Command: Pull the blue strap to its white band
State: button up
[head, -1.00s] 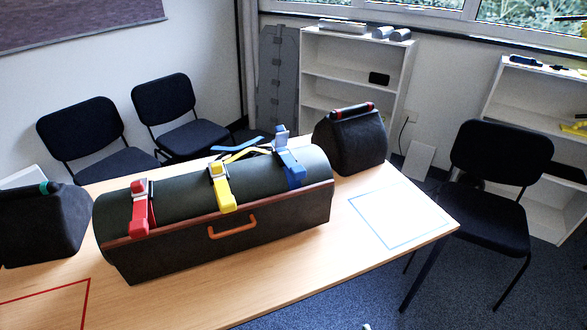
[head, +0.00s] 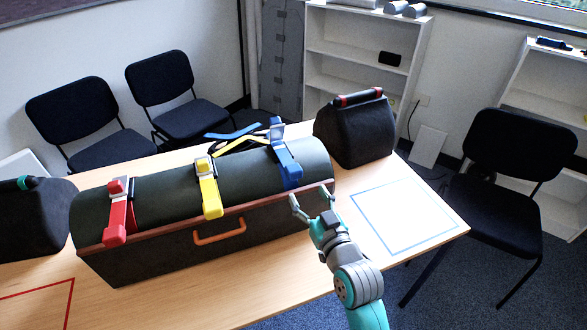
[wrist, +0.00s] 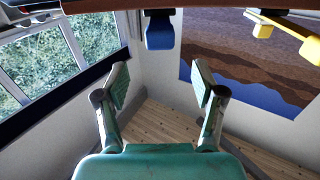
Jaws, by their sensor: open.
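The blue strap (head: 289,168) runs over the right end of a dark green, round-topped chest (head: 245,170). Its blue end hangs at the front rim, and a grey-blue buckle (head: 276,131) stands up on top. I cannot make out a white band on it. My gripper (head: 311,197) is open and empty, in front of the chest's right end, a little below and right of the strap's end. In the wrist view the blue end (wrist: 160,31) hangs at top centre, beyond and apart from the open fingers (wrist: 160,80).
A yellow strap (head: 209,190) and a red strap (head: 117,212) cross the chest to the left. An orange handle (head: 219,233) sticks out in front. Dark bags (head: 355,135) stand at both ends. The blue-outlined table patch (head: 400,215) is clear.

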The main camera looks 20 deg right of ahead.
aim_at(296, 176)
jog(key=w, duration=0.9)
jog(key=shift+w+a, duration=0.3)
jog(key=shift+w, duration=0.1)
jog(key=shift+s, duration=0.1)
grip_shut()
